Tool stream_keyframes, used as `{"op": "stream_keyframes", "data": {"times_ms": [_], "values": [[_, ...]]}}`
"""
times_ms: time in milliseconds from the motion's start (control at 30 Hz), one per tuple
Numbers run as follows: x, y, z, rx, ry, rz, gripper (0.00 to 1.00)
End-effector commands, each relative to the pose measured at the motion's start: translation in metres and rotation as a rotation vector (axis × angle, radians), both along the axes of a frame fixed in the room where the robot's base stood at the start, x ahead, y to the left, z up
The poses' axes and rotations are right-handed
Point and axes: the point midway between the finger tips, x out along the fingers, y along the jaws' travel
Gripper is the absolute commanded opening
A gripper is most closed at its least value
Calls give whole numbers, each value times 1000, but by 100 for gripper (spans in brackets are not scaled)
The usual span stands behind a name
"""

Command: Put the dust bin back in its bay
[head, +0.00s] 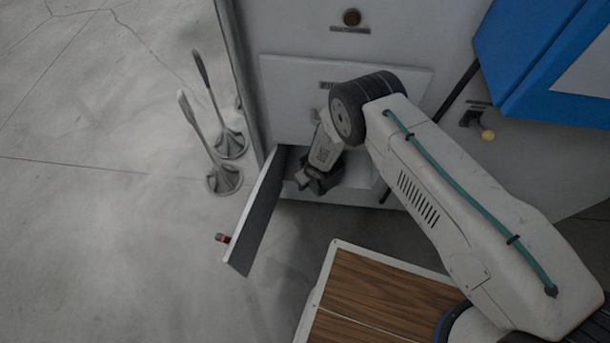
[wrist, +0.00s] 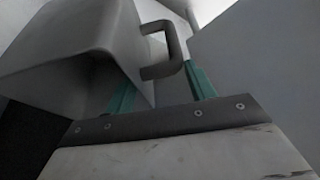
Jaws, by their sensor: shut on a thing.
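The dust bin (wrist: 75,45) is a pale grey box at the upper left of the wrist view, with a dark handle (wrist: 174,50) on its near side. My gripper (wrist: 160,85) has its green fingers either side of the lower handle and is shut on it. In the head view my gripper (head: 318,184) reaches down into the mouth of the bay (head: 294,160), low in the pale cabinet. The bay's door (head: 258,215) stands swung open to the left. My arm and wrist hide most of the bay and the bin there, so how deep the bin sits cannot be told.
A red-tipped latch (head: 222,238) sticks out from the door. A blue box (head: 535,50) juts out at upper right. A wooden-topped platform (head: 370,295) lies in front.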

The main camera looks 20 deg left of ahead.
Motion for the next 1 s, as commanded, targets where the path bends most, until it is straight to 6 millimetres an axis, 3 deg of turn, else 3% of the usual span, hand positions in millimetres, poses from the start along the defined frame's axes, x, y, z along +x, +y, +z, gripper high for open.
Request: {"op": "stream_keyframes", "data": {"times_ms": [100, 133, 200, 567, 667, 1000], "values": [[0, 0, -3, 1, -1, 1, 0], [0, 0, -3, 0, 0, 0, 64], [0, 0, -3, 0, 0, 0, 77], [0, 0, 3, 0, 0, -1, 77], [-2, -4, 14, 1, 1, -1, 77], [-16, -27, 78, 0, 0, -1, 77]]}}
